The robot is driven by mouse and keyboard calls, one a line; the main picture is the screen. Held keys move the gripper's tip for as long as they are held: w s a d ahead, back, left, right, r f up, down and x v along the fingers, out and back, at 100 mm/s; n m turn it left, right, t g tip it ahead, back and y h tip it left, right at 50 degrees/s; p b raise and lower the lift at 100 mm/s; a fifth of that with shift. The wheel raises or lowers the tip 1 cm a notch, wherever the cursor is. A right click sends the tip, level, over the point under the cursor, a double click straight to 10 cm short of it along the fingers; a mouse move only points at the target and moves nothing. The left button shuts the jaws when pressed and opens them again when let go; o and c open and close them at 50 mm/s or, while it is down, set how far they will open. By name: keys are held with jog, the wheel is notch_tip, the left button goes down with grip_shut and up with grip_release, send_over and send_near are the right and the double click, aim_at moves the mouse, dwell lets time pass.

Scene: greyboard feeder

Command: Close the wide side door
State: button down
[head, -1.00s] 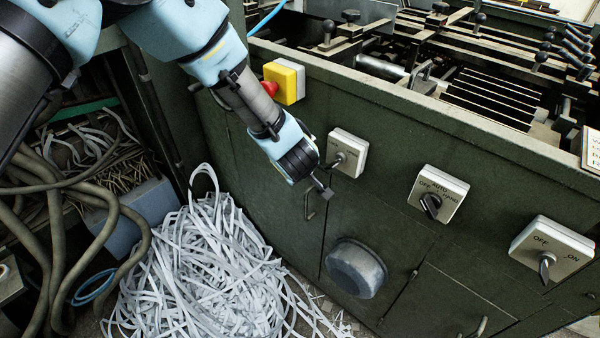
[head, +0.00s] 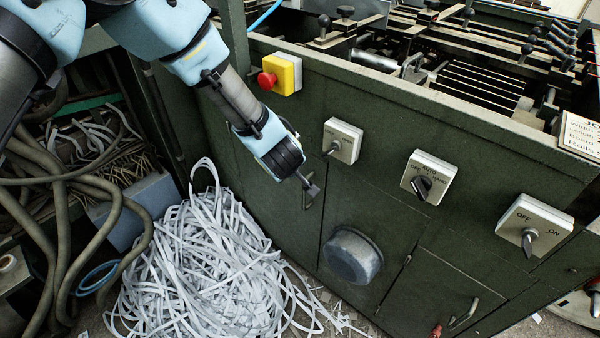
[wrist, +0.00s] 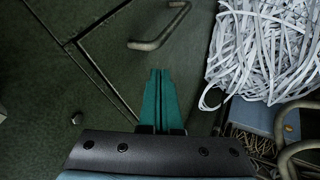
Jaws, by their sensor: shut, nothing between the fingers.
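The dark green machine front has a wide panel (head: 262,190) at its left. A bent metal handle sits near that panel's right seam, close to my fingertips; it shows in the wrist view (wrist: 160,30). I cannot tell for certain that this panel is the wide side door; it looks about flush with the front. My gripper (head: 312,189) is shut and empty in front of the panel. In the wrist view its green fingers (wrist: 160,95) lie together, with the handle beyond their tips. Whether they touch the panel is unclear.
A heap of pale paper strips (head: 205,260) lies on the floor at the panel's lower left. Thick cables (head: 60,210) hang at the left. Switch boxes (head: 342,140), a red-and-yellow stop button (head: 280,73) and a round cover (head: 352,256) stick out from the front.

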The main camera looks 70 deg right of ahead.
jog(key=v, duration=1)
jog(key=shift+s+b, duration=0.25)
jog(key=shift+b, duration=0.2)
jog(key=w+a+r+t, duration=0.1)
jog(key=w+a+r, duration=0.2)
jog(key=w, duration=0.6)
jog(key=w+a+r, duration=0.3)
jog(key=w, duration=0.7)
jog(key=w+a+r+n+y+p, duration=0.1)
jog(key=w+a+r+n+y, duration=0.15)
jog(key=w+a, duration=1)
jog(key=w+a+r+y+p, duration=0.1)
jog(key=w+a+r, duration=0.15)
jog(key=a, duration=0.55)
jog(key=w+a+r+y, duration=0.1)
jog(key=w+a, duration=0.3)
jog(key=a, duration=0.4)
jog(key=s+a+r+n+y, duration=0.1)
jog(key=s+a, duration=0.1)
jog(key=a, duration=0.8)
jog(key=s+a+r+n+y, duration=0.1)
jog(key=s+a+r+n, duration=0.1)
jog(key=a, duration=0.9)
jog(key=shift+g+p, duration=0.35)
jog(key=shift+g, duration=0.05)
